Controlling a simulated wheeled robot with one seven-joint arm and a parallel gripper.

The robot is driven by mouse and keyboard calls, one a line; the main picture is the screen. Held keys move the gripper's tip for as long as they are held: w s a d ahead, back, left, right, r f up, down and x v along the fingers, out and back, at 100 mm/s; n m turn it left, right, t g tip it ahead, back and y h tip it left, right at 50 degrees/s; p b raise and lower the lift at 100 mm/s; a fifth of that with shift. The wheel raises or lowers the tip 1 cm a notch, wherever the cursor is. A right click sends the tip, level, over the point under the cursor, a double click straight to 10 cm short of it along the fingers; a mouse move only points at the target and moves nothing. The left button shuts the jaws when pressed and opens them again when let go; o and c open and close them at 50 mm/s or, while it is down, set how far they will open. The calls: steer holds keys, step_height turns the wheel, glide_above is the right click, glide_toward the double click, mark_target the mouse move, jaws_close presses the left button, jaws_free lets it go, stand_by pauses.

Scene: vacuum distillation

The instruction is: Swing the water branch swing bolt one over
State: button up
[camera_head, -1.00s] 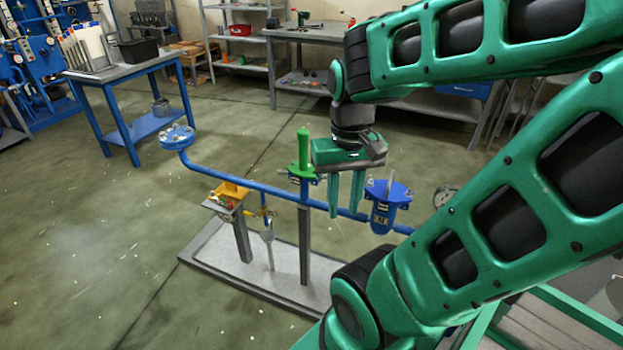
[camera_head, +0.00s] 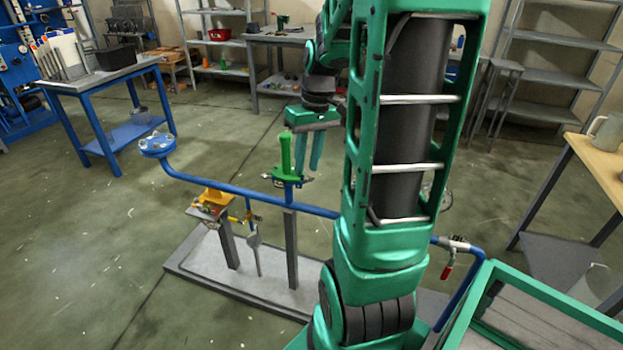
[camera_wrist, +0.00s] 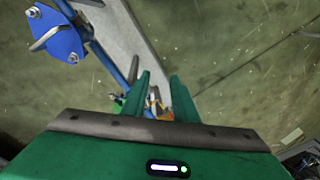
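In the wrist view a blue oval lid (camera_wrist: 57,40) with a bolt at each end and a grey loop handle lies at the top left. I cannot tell which bolt is swing bolt one. My gripper (camera_head: 307,170) hangs with its fingers down, beyond the green-handled valve (camera_head: 286,158) and slightly right of it. In the wrist view my gripper (camera_wrist: 160,80) is open, with nothing between its fingers, and apart from the lid.
The blue pipe (camera_head: 240,191) runs across a grey stand base (camera_head: 205,272), with a flange (camera_head: 157,145) at its left end. A yellow tray (camera_head: 213,199) sits at the left post. A red-handled valve (camera_head: 447,270) is at right. A blue-framed table (camera_head: 125,72) stands at back left.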

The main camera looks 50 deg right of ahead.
steer(key=w+d+f+n+t+y, duration=0.15)
steer(key=w+d+f, duration=0.3)
steer(key=d, duration=0.45)
steer(key=n+t+y, duration=0.2)
glide_toward(312, 178)
steer(key=shift+h, duration=0.35)
steer(key=x, duration=1)
steer(key=shift+w+a, duration=0.1)
jaws_close()
